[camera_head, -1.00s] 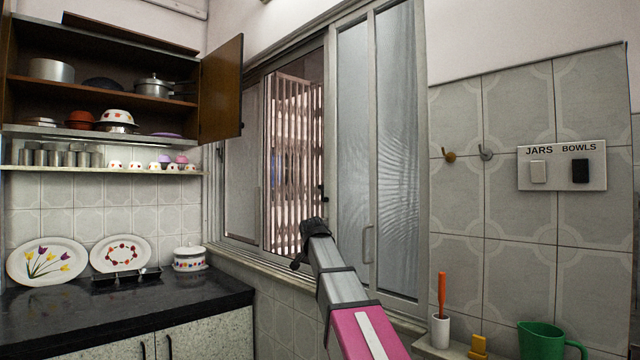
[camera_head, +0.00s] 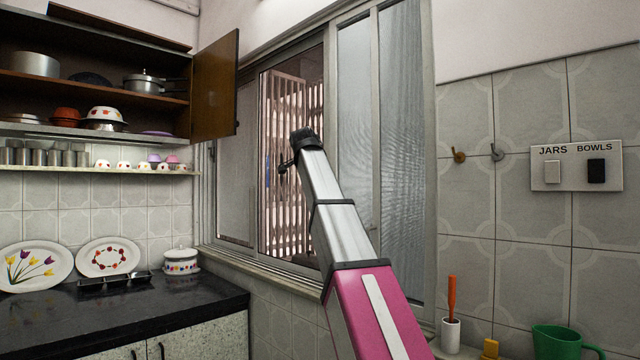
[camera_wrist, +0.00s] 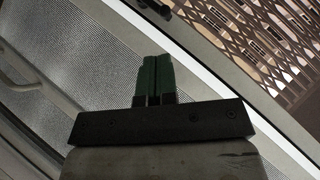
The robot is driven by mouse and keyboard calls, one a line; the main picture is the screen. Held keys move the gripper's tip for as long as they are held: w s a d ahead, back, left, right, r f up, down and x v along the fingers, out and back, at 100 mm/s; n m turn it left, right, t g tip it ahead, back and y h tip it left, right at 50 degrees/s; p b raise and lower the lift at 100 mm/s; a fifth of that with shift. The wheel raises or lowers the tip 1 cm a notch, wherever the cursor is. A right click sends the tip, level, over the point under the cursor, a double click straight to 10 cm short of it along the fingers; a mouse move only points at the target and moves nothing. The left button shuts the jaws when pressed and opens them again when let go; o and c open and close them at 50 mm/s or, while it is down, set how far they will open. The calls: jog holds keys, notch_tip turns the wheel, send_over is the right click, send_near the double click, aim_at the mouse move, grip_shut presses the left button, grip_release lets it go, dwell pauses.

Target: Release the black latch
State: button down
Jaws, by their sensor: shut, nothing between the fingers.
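The black latch (camera_wrist: 155,6) shows at the top edge of the wrist view, on the light window frame and partly cut off. In the head view my arm covers the part of the frame where it sat earlier. My gripper (camera_wrist: 155,58) is shut and empty. Its dark green fingers point up the wrist view toward the latch, with a gap between in the picture. In the head view my gripper (camera_head: 303,138) is raised in front of the window opening, its fingers hard to make out.
The sliding window has frosted panes (camera_head: 405,140) and a grille (camera_head: 285,110) behind its opening. A pane handle (camera_wrist: 20,95) shows at the left of the wrist view. An open cupboard door (camera_head: 215,85) is at left, a switch panel (camera_head: 577,182) at right.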

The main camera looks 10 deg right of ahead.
jog(key=shift+r, duration=0.6)
jog(key=x, duration=1)
jog(key=shift+w, duration=0.1)
jog(key=shift+w+a+r, duration=0.1)
jog(key=shift+a, duration=0.05)
